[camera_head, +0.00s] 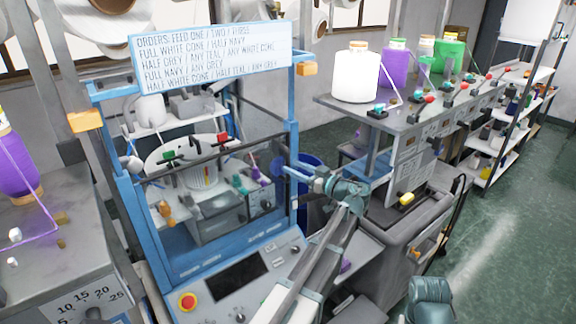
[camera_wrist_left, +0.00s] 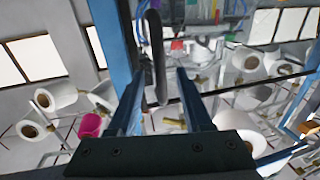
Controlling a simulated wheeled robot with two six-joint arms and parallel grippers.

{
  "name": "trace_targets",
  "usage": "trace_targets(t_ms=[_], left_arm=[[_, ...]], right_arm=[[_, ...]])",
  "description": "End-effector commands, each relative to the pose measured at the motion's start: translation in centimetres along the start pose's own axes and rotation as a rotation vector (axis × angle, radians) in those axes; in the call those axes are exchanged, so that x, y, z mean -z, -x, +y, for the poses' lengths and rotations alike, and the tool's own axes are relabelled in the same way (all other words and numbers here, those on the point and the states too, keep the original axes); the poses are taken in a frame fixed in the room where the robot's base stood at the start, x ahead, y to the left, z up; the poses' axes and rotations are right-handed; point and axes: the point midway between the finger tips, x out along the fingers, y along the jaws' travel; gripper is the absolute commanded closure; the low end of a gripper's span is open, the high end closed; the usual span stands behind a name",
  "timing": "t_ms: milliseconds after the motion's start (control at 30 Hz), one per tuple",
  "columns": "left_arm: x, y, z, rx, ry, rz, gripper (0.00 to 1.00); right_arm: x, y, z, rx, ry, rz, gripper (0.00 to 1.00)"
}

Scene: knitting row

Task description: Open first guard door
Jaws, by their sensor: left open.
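The first machine has a blue-framed guard door with a clear panel (camera_head: 215,208), standing shut as far as I can see. My left gripper (camera_head: 296,175) is at the right edge of this door, pointing left at the blue frame post. In the left wrist view my left gripper (camera_wrist_left: 161,75) is open, with one finger on each side of a dark upright bar (camera_wrist_left: 157,50), which looks like the door handle. I cannot tell whether the fingers touch it. A blue post (camera_wrist_left: 107,35) stands left of the bar.
An orders sign (camera_head: 211,57) tops the machine frame. A control panel (camera_head: 232,285) with a red button lies below the door. A second machine (camera_head: 408,125) with a white cone (camera_head: 356,76) stands to the right. Green floor (camera_head: 500,230) is clear at far right.

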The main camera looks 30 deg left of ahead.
Motion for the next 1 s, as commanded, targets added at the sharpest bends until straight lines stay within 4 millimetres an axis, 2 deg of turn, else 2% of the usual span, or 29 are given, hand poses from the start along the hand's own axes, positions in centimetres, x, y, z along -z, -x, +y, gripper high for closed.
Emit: trace_targets(t_ms=[100,233,633,667,900,1000], left_arm=[[0.0,-1.7,0.0,0.002,0.0,0.0,0.5],[0.0,-2.8,0.0,0.001,0.0,0.0,0.5],[0.0,-3.3,0.0,0.0,0.0,0.0,0.5],[0.0,-3.3,0.0,0.0,0.0,0.0,0.54],[0.0,-3.3,0.0,0.0,0.0,0.0,0.97],[0.0,-3.3,0.0,0.0,0.0,0.0,1.0]], right_arm=[[0.0,0.0,0.0,0.0,0.0,0.0,0.5],[0.0,0.0,0.0,0.0,0.0,0.0,0.5],[0.0,0.0,0.0,0.0,0.0,0.0,0.5],[0.0,0.0,0.0,0.0,0.0,0.0,0.5],[0.0,0.0,0.0,0.0,0.0,0.0,0.5],[0.0,0.0,0.0,0.0,0.0,0.0,0.5]])
